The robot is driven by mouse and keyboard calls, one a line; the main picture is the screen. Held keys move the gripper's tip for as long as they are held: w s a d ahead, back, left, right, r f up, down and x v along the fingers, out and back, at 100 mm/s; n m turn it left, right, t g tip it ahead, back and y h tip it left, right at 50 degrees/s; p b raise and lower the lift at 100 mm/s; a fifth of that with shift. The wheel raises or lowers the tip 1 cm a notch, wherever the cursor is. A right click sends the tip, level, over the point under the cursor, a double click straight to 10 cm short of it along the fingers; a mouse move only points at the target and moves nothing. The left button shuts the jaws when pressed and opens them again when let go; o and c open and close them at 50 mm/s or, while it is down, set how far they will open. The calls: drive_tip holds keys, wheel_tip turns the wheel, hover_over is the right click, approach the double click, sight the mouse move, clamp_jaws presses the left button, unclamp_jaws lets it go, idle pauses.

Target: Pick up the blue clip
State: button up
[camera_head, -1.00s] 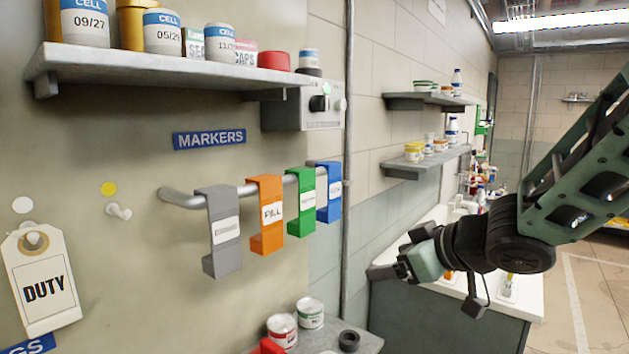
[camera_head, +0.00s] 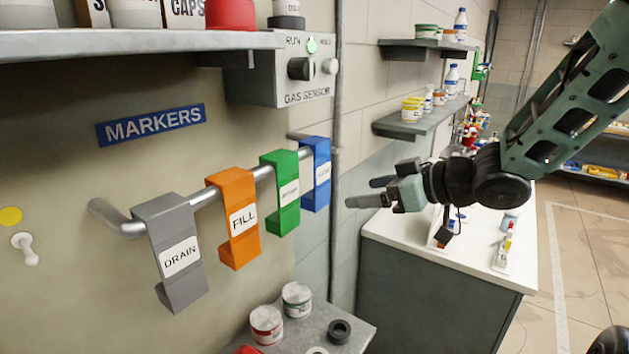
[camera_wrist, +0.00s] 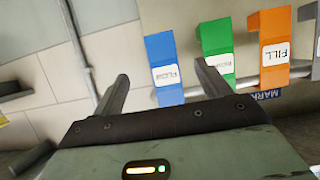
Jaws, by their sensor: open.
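The blue clip (camera_head: 317,174) hangs at the far end of a metal rail, the last in a row after the grey, orange and green clips. It has a white label. In the wrist view the blue clip (camera_wrist: 164,69) lies ahead of the jaws, its lower part between the lines of the two fingers. My gripper (camera_head: 359,192) is open and empty, to the right of the blue clip and apart from it. In the wrist view my gripper's fingers (camera_wrist: 160,90) are spread, with the right finger pointing toward the gap between the blue and green clips.
The green clip (camera_head: 282,193) hangs close beside the blue one, then the orange clip (camera_head: 236,218) and the grey clip (camera_head: 176,252). A gas sensor box (camera_head: 292,68) is above the rail. A lower shelf (camera_head: 330,320) holds cans. A white counter (camera_head: 460,230) stands behind my gripper.

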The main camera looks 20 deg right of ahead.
sight(321, 193)
drive_tip(key=b+x, duration=0.2)
drive_tip(key=x, duration=0.6)
drive_tip(key=shift+w+a+f+b, duration=0.15)
drive_tip(key=shift+b, duration=0.15)
drive_tip(key=shift+r+x, duration=0.2)
drive_tip(key=shift+x, duration=0.8)
drive_tip(key=shift+r+x, duration=0.15)
drive_tip(key=shift+x, duration=0.85)
drive_tip(key=shift+r+x, duration=0.2)
drive_tip(key=shift+x, duration=0.8)
drive_tip(key=shift+w+a, duration=0.15)
drive_tip(key=shift+w, duration=0.05)
drive_tip(key=c, duration=1.1)
